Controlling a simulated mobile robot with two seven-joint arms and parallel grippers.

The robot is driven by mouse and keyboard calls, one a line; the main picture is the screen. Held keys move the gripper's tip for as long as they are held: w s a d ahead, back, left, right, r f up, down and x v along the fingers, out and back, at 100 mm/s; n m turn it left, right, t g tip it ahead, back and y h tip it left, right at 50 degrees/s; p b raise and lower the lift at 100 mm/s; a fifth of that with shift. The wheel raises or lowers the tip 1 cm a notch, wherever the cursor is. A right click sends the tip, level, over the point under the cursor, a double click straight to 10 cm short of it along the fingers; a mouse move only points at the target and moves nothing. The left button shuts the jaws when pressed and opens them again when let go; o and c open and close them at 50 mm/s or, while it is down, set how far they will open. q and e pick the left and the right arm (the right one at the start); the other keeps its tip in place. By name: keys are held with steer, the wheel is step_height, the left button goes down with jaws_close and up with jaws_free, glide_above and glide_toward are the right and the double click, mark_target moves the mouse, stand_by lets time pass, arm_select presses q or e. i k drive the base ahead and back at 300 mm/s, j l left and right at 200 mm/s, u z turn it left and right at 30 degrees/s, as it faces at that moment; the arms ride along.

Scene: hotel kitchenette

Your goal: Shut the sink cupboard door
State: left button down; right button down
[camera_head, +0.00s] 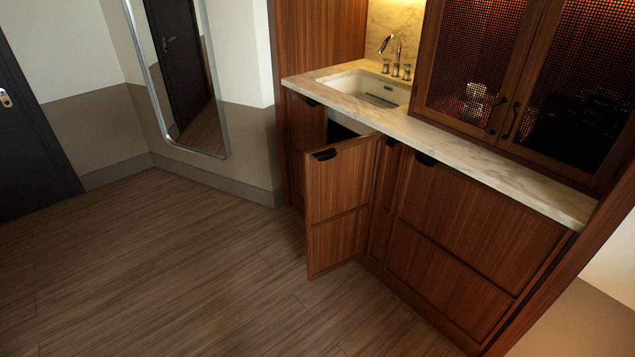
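The sink cupboard door (338,205) is a reddish-brown wood panel with a dark cut-out handle (325,154) at its upper left corner. It stands open, swung out from the cabinet below the sink (366,87), with its free edge toward the left and front. A dark gap (345,125) into the cupboard shows above and behind the door; the rest of the inside is hidden. Neither of my grippers is in view.
The marble counter (470,149) runs above the cupboards. A closed wood front (450,235) stands right of the open door, and mesh-fronted cabinet doors (520,75) stand on the counter. The wood floor (170,265) is clear. A tall mirror (188,70) leans or hangs at the wall.

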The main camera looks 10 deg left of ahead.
mark_target(340, 177)
steer(key=i+j, duration=0.1)
steer(key=i, duration=0.4)
steer(key=i+z, duration=0.15)
steer(key=i, duration=0.4)
